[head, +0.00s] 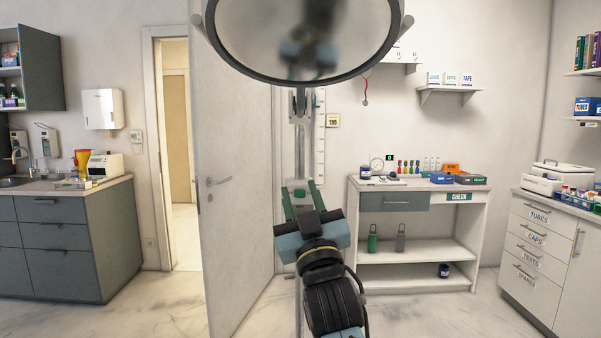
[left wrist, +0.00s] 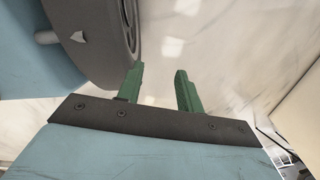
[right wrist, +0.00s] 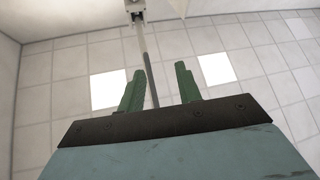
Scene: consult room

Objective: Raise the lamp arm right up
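A large round lamp head (head: 305,70) with a dark rim and a glossy face fills the top of the head view; its top is cut off. Below it is a grey upright rod (head: 300,150) with a bracket (head: 299,103) at its top. I cannot tell how the lamp head and rod join. My right gripper (head: 301,190) is below the lamp head, fingers upward and apart. In the right wrist view a grey rod (right wrist: 148,70) shows between its open fingers (right wrist: 156,82); contact is unclear. My left gripper (left wrist: 160,78) is open and empty above the floor.
A door (head: 236,150) stands open at left, beside a grey cabinet (head: 75,240). A white shelf table (head: 420,250) with bottles and boxes stands behind at right. A drawer cabinet (head: 540,260) is at far right. Pale floor lies clear between.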

